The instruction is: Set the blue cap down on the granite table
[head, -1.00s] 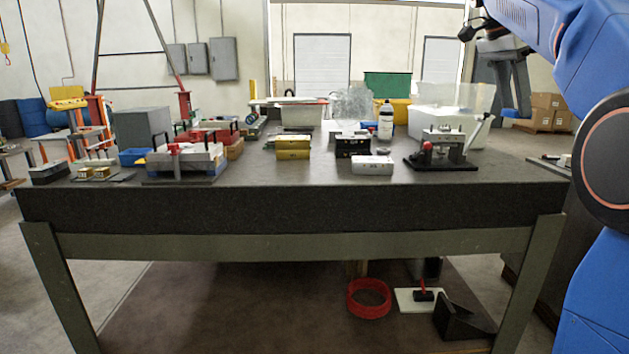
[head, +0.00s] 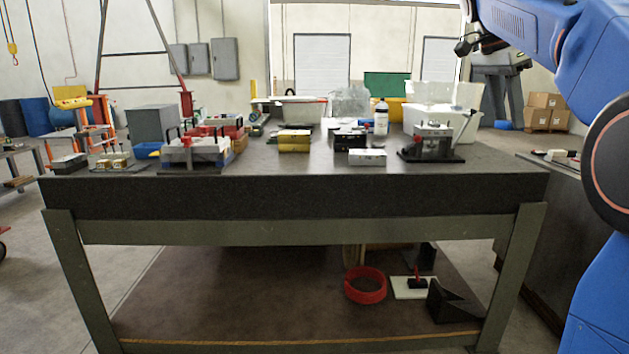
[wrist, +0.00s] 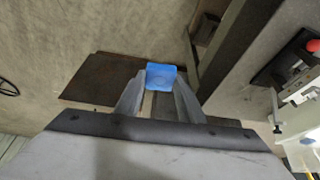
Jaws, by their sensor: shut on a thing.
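The blue cap (head: 503,125) is at the tips of my gripper (head: 504,119), in the air beyond the right side of the table in the head view. In the wrist view the cap (wrist: 161,76) sits between the two grey fingertips, which are shut on it. The granite table (head: 300,197) is a dark slab on a green-grey frame. It also shows in the wrist view (wrist: 262,65), to the right of the cap. The cap is apart from the table, and floor and a brown surface show beneath it.
Several mould bases stand on the left. The front middle of the tabletop is clear. Another bench (head: 560,195) stands at right.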

